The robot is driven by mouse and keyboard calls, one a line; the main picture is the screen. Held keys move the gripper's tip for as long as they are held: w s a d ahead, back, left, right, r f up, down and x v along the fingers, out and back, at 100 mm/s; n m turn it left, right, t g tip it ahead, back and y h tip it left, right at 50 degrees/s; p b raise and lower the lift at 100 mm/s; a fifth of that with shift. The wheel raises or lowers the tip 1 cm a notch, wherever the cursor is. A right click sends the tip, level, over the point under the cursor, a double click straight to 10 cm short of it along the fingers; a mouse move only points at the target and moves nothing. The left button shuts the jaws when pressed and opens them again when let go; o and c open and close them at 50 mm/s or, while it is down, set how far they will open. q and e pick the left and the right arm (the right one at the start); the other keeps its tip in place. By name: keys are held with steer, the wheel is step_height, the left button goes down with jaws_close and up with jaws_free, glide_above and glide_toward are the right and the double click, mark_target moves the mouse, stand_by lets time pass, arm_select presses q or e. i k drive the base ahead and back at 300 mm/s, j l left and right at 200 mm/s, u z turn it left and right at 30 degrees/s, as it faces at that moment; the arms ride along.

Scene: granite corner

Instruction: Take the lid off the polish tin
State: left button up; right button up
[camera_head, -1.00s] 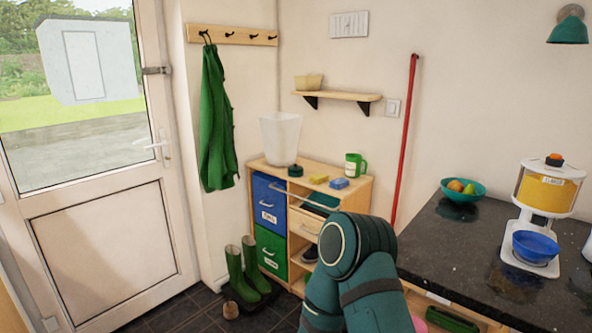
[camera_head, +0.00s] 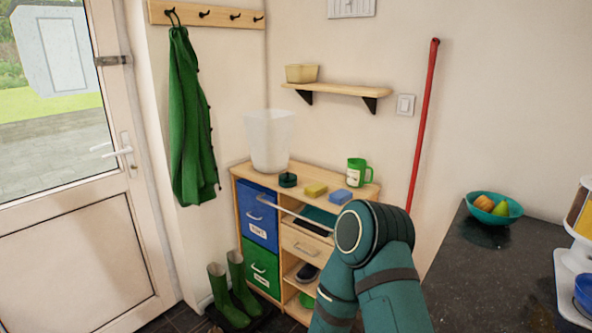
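A small round dark green tin (camera_head: 288,180), which looks like the polish tin, stands on top of the wooden cabinet (camera_head: 325,172), in front of a pale bin. It is too small to tell whether its lid is on. A teal arm link of mine rises from the bottom, right of the middle, and hides part of the cabinet's right side. Neither of my grippers shows, so I cannot see their fingers or anything in them.
Beside the tin are a white bin (camera_head: 269,140), a yellow sponge (camera_head: 315,190), a blue sponge (camera_head: 340,196) and a green mug (camera_head: 358,172). A dark counter (camera_head: 470,260) with a fruit bowl (camera_head: 494,208) is at right. Green boots (camera_head: 228,300) stand on the floor at left.

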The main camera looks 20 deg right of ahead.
mark_target(287, 176)
steer(key=i+l, duration=0.2)
steer(key=i, duration=0.15)
steer(key=i+l+z, duration=0.15)
steer(key=i, duration=0.25)
steer(key=i+l, duration=0.2)
steer(key=i, duration=0.15)
steer(key=z, duration=0.05)
